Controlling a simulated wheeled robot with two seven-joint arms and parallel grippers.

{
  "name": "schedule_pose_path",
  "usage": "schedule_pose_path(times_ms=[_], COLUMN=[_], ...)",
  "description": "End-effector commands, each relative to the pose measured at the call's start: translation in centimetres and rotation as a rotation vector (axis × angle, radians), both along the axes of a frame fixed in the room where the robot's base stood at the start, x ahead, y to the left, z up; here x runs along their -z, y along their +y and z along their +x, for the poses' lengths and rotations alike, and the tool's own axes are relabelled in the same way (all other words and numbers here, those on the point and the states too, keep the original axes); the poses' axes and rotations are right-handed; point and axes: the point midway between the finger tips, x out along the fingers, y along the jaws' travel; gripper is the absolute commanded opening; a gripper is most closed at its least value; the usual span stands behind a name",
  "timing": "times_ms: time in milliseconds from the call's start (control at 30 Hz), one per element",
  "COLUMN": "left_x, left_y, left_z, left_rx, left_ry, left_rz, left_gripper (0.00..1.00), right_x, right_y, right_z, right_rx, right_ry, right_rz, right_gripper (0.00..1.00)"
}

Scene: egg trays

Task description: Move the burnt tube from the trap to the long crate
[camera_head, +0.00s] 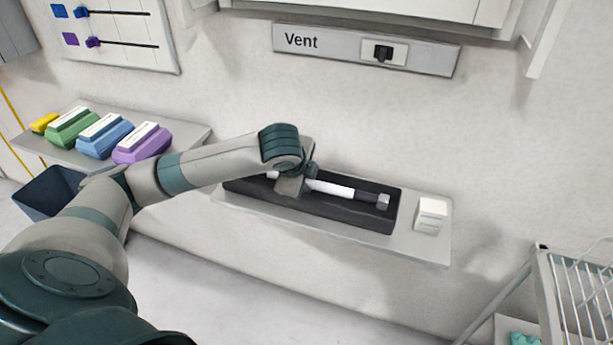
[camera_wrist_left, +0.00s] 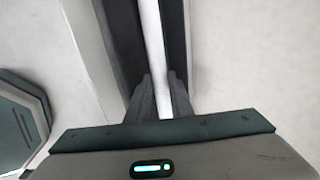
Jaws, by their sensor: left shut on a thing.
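A long white tube (camera_head: 333,188) with a dark band and a grey cap at its right end lies along a long black tray (camera_head: 345,214) on a wall shelf. It appears to be within the tray's walls; whether it touches the floor of the tray I cannot tell. My left gripper (camera_head: 303,187) reaches down over the tray and is shut on the tube left of its middle, hiding part of it. In the left wrist view the tube (camera_wrist_left: 152,40) runs between the two fingers. I cannot tell whether this tray is the trap or the long crate. My right gripper is out of view.
A small white box (camera_head: 431,215) stands at the shelf's right end. A "Vent" panel (camera_head: 350,45) with a black switch is above. Several coloured containers (camera_head: 105,133) sit on a left shelf, over a dark bin (camera_head: 45,193). A wire rack (camera_head: 575,290) stands at the lower right.

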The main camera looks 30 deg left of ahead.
Motion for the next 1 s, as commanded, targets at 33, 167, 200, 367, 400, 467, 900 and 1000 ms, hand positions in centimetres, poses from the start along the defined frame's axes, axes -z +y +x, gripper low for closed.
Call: schedule_pose_path(times_ms=[33, 167, 200, 367, 400, 467, 900, 1000], left_x=[0.4, 1.1, 1.3, 1.7, 1.8, 1.9, 1.9, 2.0], left_y=[0.0, 0.0, 0.0, 0.0, 0.0, 0.0, 0.0, 0.0], left_z=[0.0, 0.0, 0.0, 0.0, 0.0, 0.0, 0.0, 0.0], left_rx=[0.0, -0.001, -0.001, 0.0, 0.0, 0.0, 0.0, 0.001], left_ry=[0.0, 0.0, 0.0, 0.0, 0.0, -0.001, 0.0, 0.001], left_rz=[0.0, 0.001, 0.001, 0.0, 0.0, 0.0, 0.0, 0.0], left_gripper=[0.07, 0.07, 0.07, 0.07, 0.07, 0.07, 0.42, 0.42], right_x=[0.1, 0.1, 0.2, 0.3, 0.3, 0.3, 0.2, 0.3], right_y=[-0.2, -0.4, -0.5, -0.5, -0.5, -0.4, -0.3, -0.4], right_z=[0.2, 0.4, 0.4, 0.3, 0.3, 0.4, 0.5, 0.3], right_rx=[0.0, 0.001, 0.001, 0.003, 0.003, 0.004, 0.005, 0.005], right_ry=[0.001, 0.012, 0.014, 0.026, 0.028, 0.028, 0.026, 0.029], right_rz=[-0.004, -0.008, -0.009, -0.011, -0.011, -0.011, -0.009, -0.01], right_gripper=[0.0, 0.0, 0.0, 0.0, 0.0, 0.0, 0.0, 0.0])
